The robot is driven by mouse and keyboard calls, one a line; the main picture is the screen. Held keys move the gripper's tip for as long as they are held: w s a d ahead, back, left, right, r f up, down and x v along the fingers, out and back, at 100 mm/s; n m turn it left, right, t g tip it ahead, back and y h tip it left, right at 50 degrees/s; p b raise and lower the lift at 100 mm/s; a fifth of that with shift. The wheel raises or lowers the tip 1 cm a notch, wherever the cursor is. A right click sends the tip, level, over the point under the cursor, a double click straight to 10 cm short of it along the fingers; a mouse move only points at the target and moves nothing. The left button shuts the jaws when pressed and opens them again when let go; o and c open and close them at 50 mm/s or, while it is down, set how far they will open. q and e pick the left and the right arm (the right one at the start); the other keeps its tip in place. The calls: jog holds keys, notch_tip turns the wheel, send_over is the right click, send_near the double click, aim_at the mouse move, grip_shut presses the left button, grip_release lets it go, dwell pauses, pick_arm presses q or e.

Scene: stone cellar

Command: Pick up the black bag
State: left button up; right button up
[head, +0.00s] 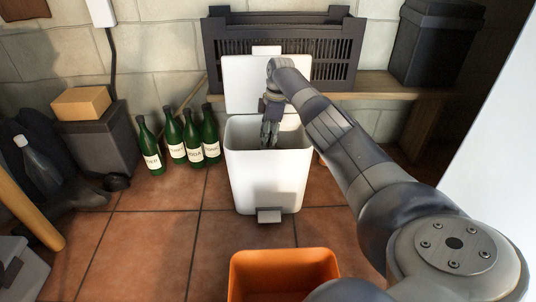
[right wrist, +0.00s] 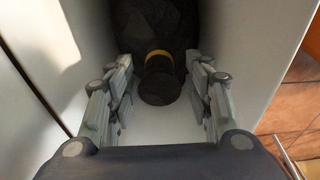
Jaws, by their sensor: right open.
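The black bag (right wrist: 160,80) shows in the right wrist view, down inside the white bin (head: 267,185). It is dark, with a gathered top and a yellow band around its neck. My right gripper (head: 270,135) reaches down into the bin's open mouth from above. In the right wrist view my right gripper (right wrist: 160,95) is open, with one finger on each side of the bag's neck. I cannot tell whether the fingers touch it. In the head view the bag is hidden by the bin walls. My left gripper is not in view.
The bin's lid (head: 245,92) stands raised behind it. An orange container (head: 284,262) is on the tiles in front. Several green bottles (head: 195,140) stand to the left. A dark crate (head: 225,55) and a wooden bench (head: 385,92) are behind.

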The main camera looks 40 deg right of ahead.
jog(key=shift+f, duration=0.15)
grip_shut()
jog(key=shift+w, duration=0.1)
jog(key=shift+r, duration=0.25)
